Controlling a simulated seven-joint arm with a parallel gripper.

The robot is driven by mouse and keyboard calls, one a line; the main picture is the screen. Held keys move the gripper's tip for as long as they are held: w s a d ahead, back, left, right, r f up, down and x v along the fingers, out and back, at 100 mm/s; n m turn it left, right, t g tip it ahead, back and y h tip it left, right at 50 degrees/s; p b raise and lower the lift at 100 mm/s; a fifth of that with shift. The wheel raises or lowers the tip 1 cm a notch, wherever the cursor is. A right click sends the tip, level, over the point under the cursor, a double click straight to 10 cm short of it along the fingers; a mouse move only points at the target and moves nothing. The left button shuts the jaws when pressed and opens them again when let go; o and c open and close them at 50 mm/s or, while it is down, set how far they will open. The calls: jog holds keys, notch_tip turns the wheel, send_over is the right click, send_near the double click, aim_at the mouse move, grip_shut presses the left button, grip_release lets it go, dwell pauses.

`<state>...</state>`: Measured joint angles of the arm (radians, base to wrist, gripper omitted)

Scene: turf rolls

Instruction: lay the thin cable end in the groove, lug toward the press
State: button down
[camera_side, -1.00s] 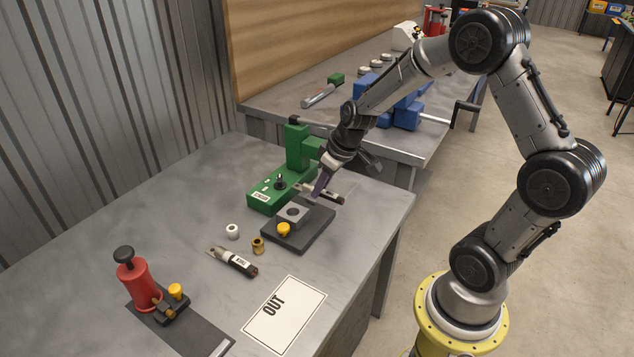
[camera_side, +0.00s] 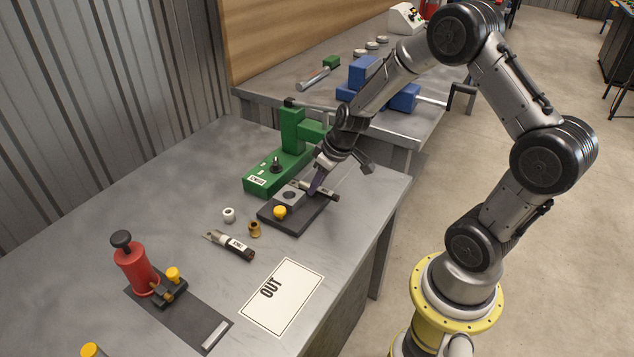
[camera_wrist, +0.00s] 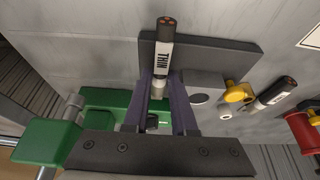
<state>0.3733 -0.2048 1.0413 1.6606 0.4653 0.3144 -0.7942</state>
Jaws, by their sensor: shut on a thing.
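The thin cable end (camera_wrist: 163,50), black with a white "THIN" label, is between the two fingers of my gripper (camera_wrist: 161,78). In the side view the cable end (camera_side: 328,193) is at the right part of the dark base plate (camera_side: 306,222), low over it or on it; I cannot tell which. Its grey lug side (camera_wrist: 154,90) points toward the green press (camera_side: 292,135), its cut end away. My gripper (camera_side: 314,190) is shut on it. The groove is hidden by the cable and fingers. A grey block (camera_side: 289,194) with a dark round spot is beside the fingers.
A yellow knob (camera_side: 279,212) is at the plate's front. Another labelled cable end (camera_side: 230,246), a white ring (camera_side: 228,214) and a brass piece (camera_side: 254,229) lie nearby. A red-bodied tool (camera_side: 134,267) and an "OUT" card (camera_side: 283,297) are in front. The table's left is clear.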

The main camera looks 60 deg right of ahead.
jog(key=shift+f, duration=0.35)
dwell(0.3)
jog(key=c, duration=0.6)
grip_release()
jog(key=shift+c, duration=0.2)
jog(key=s+a+r+n+t, duration=0.1)
jog(key=s+a+r, duration=0.1)
jog(key=r, duration=0.7)
jog(key=s+a+r+n, duration=0.1)
jog(key=s+a+r, duration=0.2)
jog(key=r, duration=0.6)
jog(key=s+a+r+n+t, duration=0.1)
jog(key=s+a+r, duration=0.4)
jog(key=s+a+f+m, duration=0.1)
jog(key=s+m, duration=0.2)
jog(key=s, duration=0.8)
jog(key=shift+s+a+f+g, duration=0.2)
jog(key=shift+a+f+g, duration=0.1)
jog(key=shift+g, duration=0.1)
